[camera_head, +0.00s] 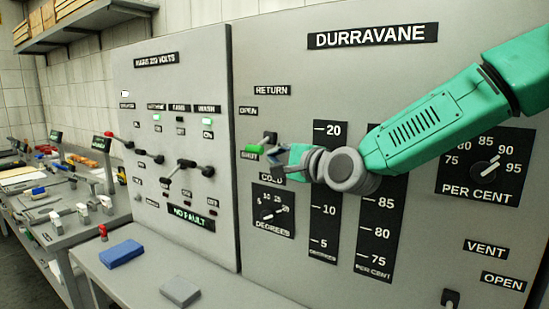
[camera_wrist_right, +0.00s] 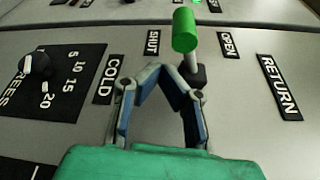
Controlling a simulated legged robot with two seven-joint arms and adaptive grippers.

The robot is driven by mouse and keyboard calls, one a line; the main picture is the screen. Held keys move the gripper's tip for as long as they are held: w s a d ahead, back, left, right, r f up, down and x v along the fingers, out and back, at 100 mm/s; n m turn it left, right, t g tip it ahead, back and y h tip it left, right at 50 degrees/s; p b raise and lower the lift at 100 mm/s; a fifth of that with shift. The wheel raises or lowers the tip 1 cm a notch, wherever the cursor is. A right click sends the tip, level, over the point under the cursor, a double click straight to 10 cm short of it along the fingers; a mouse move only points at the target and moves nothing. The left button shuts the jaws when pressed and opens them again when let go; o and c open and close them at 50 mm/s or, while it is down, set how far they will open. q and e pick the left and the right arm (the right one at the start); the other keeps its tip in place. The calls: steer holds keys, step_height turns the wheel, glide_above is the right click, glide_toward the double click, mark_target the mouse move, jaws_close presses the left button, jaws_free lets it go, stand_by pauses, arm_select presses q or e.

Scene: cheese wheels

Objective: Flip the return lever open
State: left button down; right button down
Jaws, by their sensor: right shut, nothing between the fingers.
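The return lever is a short lever with a green grip (camera_head: 257,150) and a dark base, on the grey panel under the RETURN label (camera_head: 272,90). In the head view its grip points left and slightly down, by the SHUT label and below the OPEN label (camera_head: 248,111). The wrist view shows its green grip (camera_wrist_right: 184,30) standing out between SHUT (camera_wrist_right: 152,42) and OPEN (camera_wrist_right: 228,45), nearer SHUT. My right gripper (camera_head: 283,168) is shut and empty, just below and right of the lever. In the wrist view its fingertips (camera_wrist_right: 160,72) are beside the lever base; contact cannot be told. My left gripper is out of view.
A COLD degrees dial (camera_head: 272,212) sits below the lever, close to my gripper. Scale strips lie behind my right arm. A second panel (camera_head: 180,150) with black-handled levers stands at left. A blue block (camera_head: 121,254) and a grey block (camera_head: 180,291) lie on the ledge below.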

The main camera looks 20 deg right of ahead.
mark_target(263, 145)
steer(key=r+m+p, duration=0.1)
steer(key=a+r+m+g+p, duration=0.1)
steer(key=m, duration=0.1)
steer(key=s+r+m+g+p, duration=0.1)
steer(key=shift+a+m+y+p, duration=0.15)
steer(key=shift+m+y+p, duration=0.15)
steer(key=shift+m+p, duration=0.1)
steer(key=shift+w+a+r, duration=0.1)
steer(key=shift+a+r, duration=0.1)
steer(key=shift+r, duration=0.6)
stand_by(1.3)
